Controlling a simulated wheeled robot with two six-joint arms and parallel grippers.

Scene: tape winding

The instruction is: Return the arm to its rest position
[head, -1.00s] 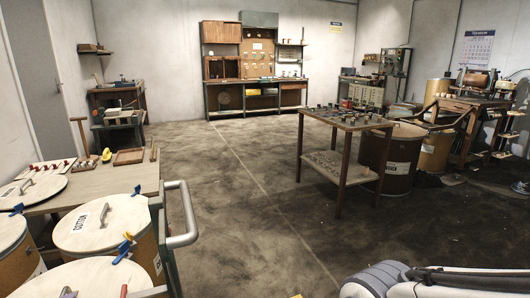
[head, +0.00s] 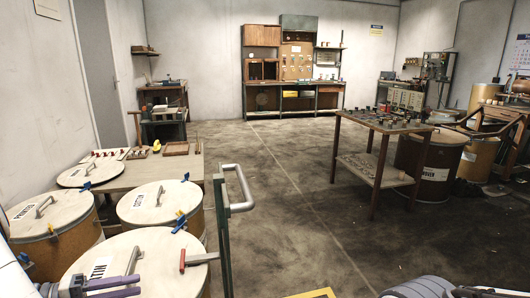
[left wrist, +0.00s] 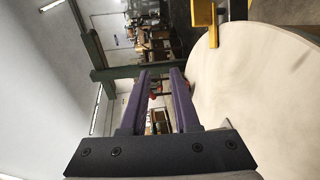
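My left gripper (head: 138,284) is at the lower left of the head view, over the pale lid of the nearest drum (head: 150,255). Its purple fingers (left wrist: 160,72) stand apart in the left wrist view with nothing between them, so it is open and empty. The drum's pale round lid (left wrist: 262,90) fills the right side of that view. Whether the gripper touches the lid cannot be told.
A wooden bench (head: 135,175) is behind. A wooden table with small parts (head: 385,122) stands at right. The middle floor (head: 290,200) is clear.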

